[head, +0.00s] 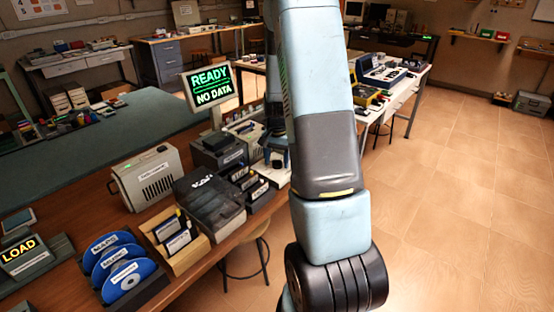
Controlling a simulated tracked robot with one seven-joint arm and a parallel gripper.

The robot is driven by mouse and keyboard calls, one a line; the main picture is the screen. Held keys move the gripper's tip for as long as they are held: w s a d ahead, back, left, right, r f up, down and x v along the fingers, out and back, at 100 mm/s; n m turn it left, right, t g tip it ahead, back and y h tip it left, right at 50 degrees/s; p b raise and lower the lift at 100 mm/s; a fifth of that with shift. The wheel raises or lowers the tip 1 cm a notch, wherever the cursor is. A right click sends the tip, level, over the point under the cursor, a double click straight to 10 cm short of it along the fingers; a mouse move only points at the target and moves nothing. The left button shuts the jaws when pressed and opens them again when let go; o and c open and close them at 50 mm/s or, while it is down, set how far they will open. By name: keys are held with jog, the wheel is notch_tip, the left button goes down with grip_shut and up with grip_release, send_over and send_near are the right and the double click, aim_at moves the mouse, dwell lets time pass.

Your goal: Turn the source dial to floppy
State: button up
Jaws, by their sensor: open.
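My arm fills the middle of the head view. My gripper (277,161), small and dark, shows just left of the arm, pointing down over the far part of the wooden bench. Its fingers are apart, with nothing visible between them. I cannot make out the source dial; the arm hides part of the bench around the gripper. A screen (212,88) reading "READY" and "NO DATA" stands to the left of the gripper. No floppy setting can be read.
On the wooden bench stand a beige drive box (148,178), a black case (208,203), a disk holder (173,237), blue discs (127,281) and a "LOAD" panel (20,255). A white table (401,97) stands behind right. The tiled floor (455,190) at right is clear.

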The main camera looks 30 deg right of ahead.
jog(key=shift+c, duration=0.3)
jog(key=c, duration=1)
jog(key=shift+n, duration=0.4)
jog(key=n, duration=0.2)
jog(key=shift+n, duration=0.4)
jog(key=n, duration=0.4)
jog(key=shift+d, duration=0.1)
jog(key=o, duration=1.1)
jog(key=shift+c, duration=0.2)
